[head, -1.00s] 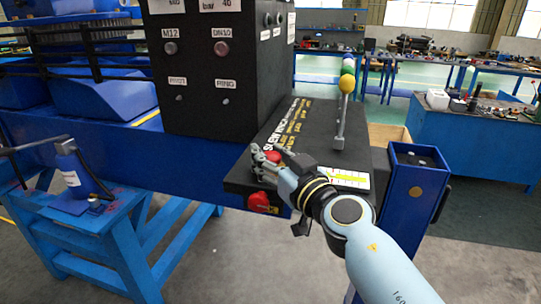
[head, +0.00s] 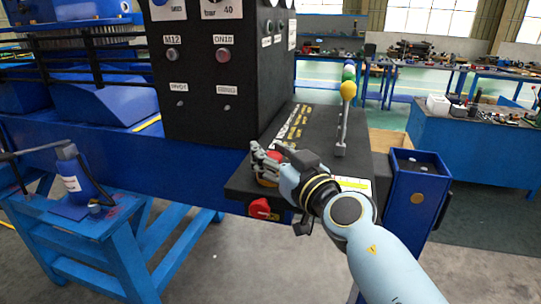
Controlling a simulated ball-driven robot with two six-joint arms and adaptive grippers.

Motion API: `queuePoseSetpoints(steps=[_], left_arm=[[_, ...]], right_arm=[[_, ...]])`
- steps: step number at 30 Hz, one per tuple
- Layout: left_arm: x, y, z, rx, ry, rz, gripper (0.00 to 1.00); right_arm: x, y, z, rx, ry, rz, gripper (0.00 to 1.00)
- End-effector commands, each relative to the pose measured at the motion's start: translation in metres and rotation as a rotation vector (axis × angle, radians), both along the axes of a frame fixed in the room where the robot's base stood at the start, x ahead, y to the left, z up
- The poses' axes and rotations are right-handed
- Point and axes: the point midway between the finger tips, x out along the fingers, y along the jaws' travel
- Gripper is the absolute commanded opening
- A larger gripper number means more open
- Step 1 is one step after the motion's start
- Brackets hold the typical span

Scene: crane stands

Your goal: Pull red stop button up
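The red stop button (head: 275,157) sits on the top of the black control panel (head: 300,143), near its left front edge. It is partly hidden by my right gripper (head: 264,164). The gripper's fingers are at the button, with red showing between and behind them. I cannot tell whether they press on it. My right arm comes in from the lower right over the panel's front edge. My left gripper is not in view.
A red rotary switch (head: 262,208) is on the panel's front face below my gripper. A tall black gauge box (head: 215,100) rises behind left. A blue post (head: 416,190) stands right.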

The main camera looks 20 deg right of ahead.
Motion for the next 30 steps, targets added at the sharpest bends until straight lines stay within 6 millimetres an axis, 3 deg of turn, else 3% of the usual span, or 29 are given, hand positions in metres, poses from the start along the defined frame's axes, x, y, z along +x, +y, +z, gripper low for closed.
queuePoseSetpoints(steps=[4,14,30], left_arm=[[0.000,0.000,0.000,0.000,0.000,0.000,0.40],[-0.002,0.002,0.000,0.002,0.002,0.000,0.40],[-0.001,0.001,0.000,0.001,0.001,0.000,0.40]], right_arm=[[0.000,0.000,-0.001,0.000,0.002,0.001,0.59],[-0.006,-0.001,-0.002,-0.001,0.004,0.001,0.59],[-0.107,-0.021,-0.002,-0.001,0.005,0.000,0.59]])
